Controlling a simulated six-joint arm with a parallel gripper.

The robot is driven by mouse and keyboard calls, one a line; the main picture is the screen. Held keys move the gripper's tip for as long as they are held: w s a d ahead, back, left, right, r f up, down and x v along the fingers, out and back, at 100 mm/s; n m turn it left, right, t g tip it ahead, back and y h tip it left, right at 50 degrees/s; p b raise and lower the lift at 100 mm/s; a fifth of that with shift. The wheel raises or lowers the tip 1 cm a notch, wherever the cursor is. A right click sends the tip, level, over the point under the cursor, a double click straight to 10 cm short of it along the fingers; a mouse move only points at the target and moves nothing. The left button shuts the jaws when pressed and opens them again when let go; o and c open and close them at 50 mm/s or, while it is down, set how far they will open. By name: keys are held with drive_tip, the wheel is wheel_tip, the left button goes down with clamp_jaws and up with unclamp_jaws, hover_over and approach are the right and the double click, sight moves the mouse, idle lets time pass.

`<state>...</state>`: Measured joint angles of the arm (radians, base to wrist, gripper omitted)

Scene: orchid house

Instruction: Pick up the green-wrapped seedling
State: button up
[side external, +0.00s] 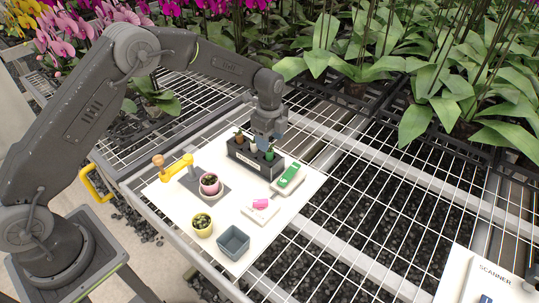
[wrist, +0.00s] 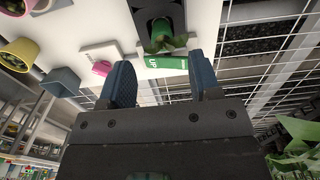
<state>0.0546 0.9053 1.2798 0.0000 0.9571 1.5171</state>
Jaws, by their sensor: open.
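The green-wrapped seedling (side external: 270,154) stands at the right end of a dark rack (side external: 262,168) in the side view. In the wrist view, the green-wrapped seedling (wrist: 160,28) shows near the top, with leaves toward me. My gripper (side external: 267,138) is above the rack, close over the seedlings. In the wrist view my gripper (wrist: 163,78) has its two blue fingers apart, with nothing between them. The seedling lies beyond the fingertips in that view. Contact between fingers and plants cannot be told from the side view.
Two other seedlings share the rack, one brown-wrapped (side external: 239,139). A green item (side external: 289,177) lies beside the rack.

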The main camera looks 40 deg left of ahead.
sight(269, 155)
drive_tip(key=shift+w+a+f, duration=0.1)
drive_tip(key=shift+f, duration=1.25)
drive_tip(key=shift+w+a+f, duration=0.1)
drive_tip(key=shift+f, duration=1.25)
drive_tip(key=shift+c, duration=0.4)
drive_tip(key=c, duration=0.9)
